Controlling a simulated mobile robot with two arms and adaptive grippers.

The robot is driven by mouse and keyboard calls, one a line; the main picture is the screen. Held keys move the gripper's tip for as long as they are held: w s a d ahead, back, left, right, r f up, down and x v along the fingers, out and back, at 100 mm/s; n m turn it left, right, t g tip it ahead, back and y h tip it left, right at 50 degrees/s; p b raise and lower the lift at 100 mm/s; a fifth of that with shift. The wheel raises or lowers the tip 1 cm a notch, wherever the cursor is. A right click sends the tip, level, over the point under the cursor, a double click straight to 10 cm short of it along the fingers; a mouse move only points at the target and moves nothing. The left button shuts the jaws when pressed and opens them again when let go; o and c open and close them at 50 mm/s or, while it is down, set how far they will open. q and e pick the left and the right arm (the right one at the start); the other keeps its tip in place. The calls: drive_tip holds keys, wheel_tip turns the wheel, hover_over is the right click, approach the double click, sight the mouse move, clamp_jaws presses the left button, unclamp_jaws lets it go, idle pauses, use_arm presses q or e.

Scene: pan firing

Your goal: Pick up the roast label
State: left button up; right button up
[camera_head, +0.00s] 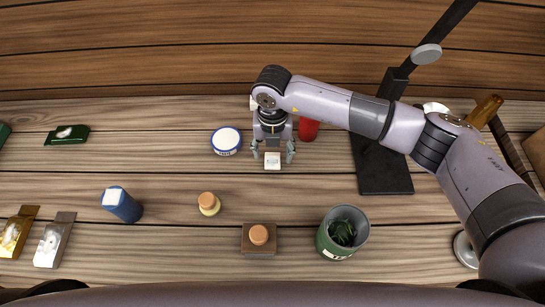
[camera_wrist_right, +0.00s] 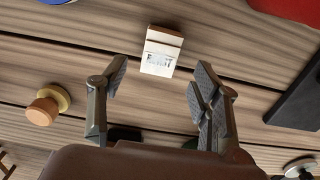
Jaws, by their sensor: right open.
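The roast label (camera_head: 272,161) is a small white card-like block on the wooden table, near the middle of the head view. In the right wrist view the label (camera_wrist_right: 161,50) stands out pale, with dark, partly legible lettering on it. My right gripper (camera_head: 273,154) is open above the table, with its fingers to either side of the label in the head view. In the right wrist view my right gripper (camera_wrist_right: 160,78) shows its fingers apart and empty, with the label just beyond the tips. My left gripper is not in view.
A white-topped blue-rimmed tin (camera_head: 226,140) and a red object (camera_head: 308,129) flank the right gripper. A black stand (camera_head: 385,170) is to the right.

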sight(273, 161)
wheel_tip(273, 161, down, 2)
drive_tip(key=shift+f, duration=0.25)
drive_tip(key=shift+f, duration=0.3)
idle(0.4)
drive_tip(key=shift+c, duration=0.4)
drive_tip(key=c, duration=0.7)
